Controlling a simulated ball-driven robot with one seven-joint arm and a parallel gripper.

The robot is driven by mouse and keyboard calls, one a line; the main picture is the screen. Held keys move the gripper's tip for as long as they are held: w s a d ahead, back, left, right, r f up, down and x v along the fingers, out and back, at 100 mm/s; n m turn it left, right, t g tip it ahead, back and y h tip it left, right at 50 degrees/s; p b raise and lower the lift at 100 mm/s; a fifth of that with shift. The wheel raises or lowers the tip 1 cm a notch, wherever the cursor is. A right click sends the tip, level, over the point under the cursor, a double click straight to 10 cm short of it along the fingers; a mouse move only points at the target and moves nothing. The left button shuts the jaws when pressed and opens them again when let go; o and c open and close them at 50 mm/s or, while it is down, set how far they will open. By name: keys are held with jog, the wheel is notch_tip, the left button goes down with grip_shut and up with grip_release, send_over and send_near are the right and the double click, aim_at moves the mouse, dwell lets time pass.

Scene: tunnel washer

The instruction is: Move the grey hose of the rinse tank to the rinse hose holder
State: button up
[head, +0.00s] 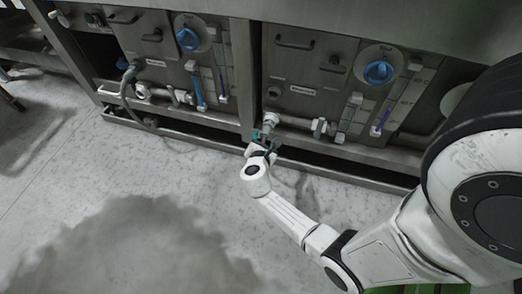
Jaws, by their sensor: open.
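A grey hose (127,84) hangs in a curve at the left panel of the steel washer, from a pipe fitting down to the bottom rail. At the right panel, a pale elbow fitting or hose end (270,120) sits at the left end of a horizontal pipe. My gripper (264,138) is open, with dark greenish fingers right at this fitting. I cannot tell whether they touch it, and the fingers partly hide its lower side. The panel labels are too small to read, so I cannot tell which part is the rinse hose holder.
Blue dials (188,38) and (377,71) sit on the two panels, with upright gauges beside them. A steel post (243,75) divides the panels. A low steel rail (335,174) runs along the front. The grey floor (60,190) at left is clear.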

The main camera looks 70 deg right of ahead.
aim_at(265, 137)
jog(key=shift+b+x, duration=0.75)
jog(key=shift+x, duration=1.5)
jog(key=shift+c, duration=0.5)
grip_shut()
jog(key=shift+s+a, duration=0.1)
jog(key=shift+a+p, duration=0.3)
jog(key=shift+a, duration=0.8)
jog(key=shift+s+a+p, duration=0.15)
jog(key=shift+a+p, duration=0.15)
jog(key=shift+a, duration=1)
